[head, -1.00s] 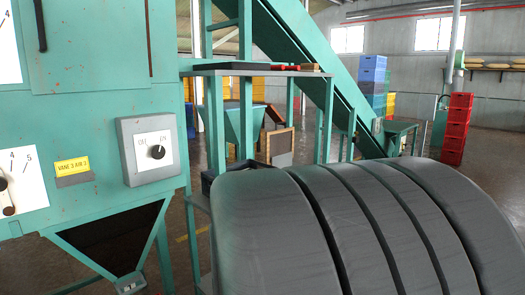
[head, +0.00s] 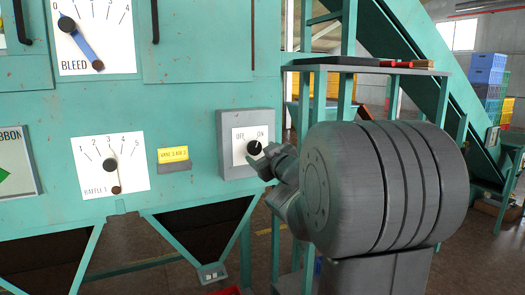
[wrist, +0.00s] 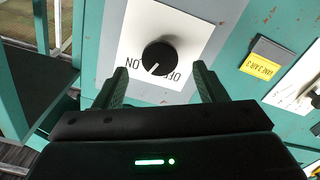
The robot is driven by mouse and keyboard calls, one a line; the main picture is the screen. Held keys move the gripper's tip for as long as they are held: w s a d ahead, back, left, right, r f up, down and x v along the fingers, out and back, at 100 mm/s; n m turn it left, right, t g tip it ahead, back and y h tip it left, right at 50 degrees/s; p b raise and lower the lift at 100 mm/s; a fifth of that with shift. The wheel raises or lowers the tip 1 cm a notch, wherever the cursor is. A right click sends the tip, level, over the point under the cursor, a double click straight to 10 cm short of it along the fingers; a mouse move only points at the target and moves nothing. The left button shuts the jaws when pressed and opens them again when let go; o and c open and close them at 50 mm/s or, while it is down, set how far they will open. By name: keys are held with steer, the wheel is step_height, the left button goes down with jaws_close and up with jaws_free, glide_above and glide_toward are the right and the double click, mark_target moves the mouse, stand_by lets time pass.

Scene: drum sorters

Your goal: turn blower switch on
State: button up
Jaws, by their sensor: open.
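The blower switch (head: 254,148) is a round black knob on a white plate marked OFF and ON, set in a grey box. In the wrist view the knob (wrist: 158,55) shows upside down, with a light pointer mark at its lower edge, between the two words and slightly towards ON. My gripper (head: 262,160) is close in front of the plate and covers its lower right part. In the wrist view my gripper (wrist: 159,72) is open, one finger on each side of the knob, with gaps visible. I cannot tell how far the tips are from the plate.
The Baffle 1 dial (head: 112,164) and yellow vane label (head: 173,155) are left of the switch, the Bleed dial (head: 94,38) higher up. Hopper openings (head: 205,230) lie below. A shelf on green posts (head: 365,66) stands right of the panel.

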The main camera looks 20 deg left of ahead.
mark_target(256, 150)
steer(key=shift+x, duration=1.9)
steer(key=shift+c, duration=0.5)
steer(key=c, duration=0.9)
steer(key=m+p, duration=0.2)
steer(key=p, duration=0.1)
steer(key=shift+r+m, duration=0.25)
steer(key=shift+m, duration=0.05)
steer(key=shift+f+m+p, duration=0.3)
steer(key=shift+m+p, duration=0.5)
steer(key=shift+m, duration=0.4)
steer(key=o, duration=1)
steer(key=shift+d, duration=0.1)
